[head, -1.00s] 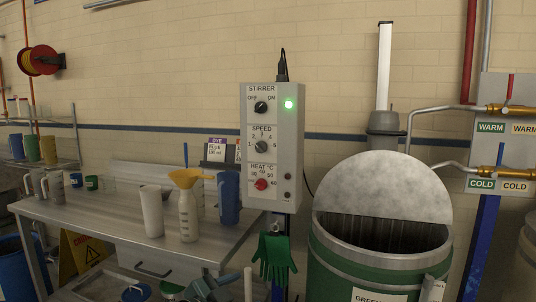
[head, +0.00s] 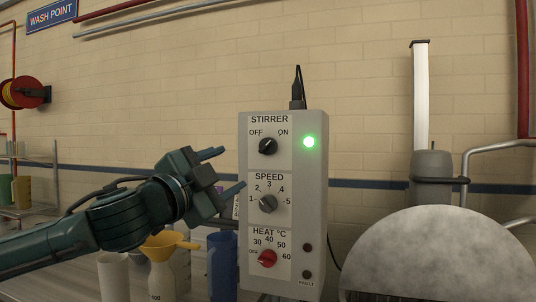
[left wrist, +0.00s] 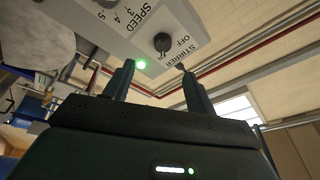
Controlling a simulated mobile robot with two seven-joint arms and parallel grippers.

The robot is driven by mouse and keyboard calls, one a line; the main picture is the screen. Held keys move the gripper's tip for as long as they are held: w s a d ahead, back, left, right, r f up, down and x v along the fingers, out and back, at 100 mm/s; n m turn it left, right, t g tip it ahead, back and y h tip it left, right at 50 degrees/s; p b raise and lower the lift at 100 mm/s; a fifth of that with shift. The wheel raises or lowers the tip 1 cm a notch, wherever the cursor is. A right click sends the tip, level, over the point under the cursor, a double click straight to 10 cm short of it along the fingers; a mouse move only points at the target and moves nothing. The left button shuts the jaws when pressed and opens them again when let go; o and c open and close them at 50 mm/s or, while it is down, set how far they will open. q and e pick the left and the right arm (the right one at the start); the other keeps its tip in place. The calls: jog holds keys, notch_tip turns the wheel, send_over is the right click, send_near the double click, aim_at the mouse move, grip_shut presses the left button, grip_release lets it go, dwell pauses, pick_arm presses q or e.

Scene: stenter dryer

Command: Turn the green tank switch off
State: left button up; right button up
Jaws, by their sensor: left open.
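In the left wrist view, the knob (left wrist: 162,42) shows between and beyond the open fingers (left wrist: 158,68). My right gripper is out of view.
The SPEED knob (head: 268,203) and red HEAT knob (head: 267,259) are below the switch. A yellow funnel (head: 166,242) on a bottle and a blue jug (head: 222,265) stand below my left gripper. A round grey lid (head: 440,258) is at the right.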

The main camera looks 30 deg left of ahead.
aim_at(262, 149)
pick_arm(q)
jog(key=w+r+p, duration=0.1)
jog(key=w+p, duration=0.2)
jog(key=w, duration=0.1)
jog(key=w+r+p, duration=0.1)
jog(key=w+p, duration=0.2)
jog(key=w, duration=0.1)
jog(key=w+r+p, duration=0.1)
jog(key=w+p, duration=0.2)
jog(key=shift+w+a+r, duration=0.2)
jog(key=shift+w+a, duration=0.05)
jog(key=shift+w, duration=0.55)
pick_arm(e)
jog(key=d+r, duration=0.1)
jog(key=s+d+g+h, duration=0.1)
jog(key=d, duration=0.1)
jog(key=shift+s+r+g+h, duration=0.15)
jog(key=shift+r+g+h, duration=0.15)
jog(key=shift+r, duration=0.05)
pick_arm(q)
jog(key=shift+c, duration=1.4)
jog(key=c, duration=0.7)
jog(key=shift+f, duration=0.1)
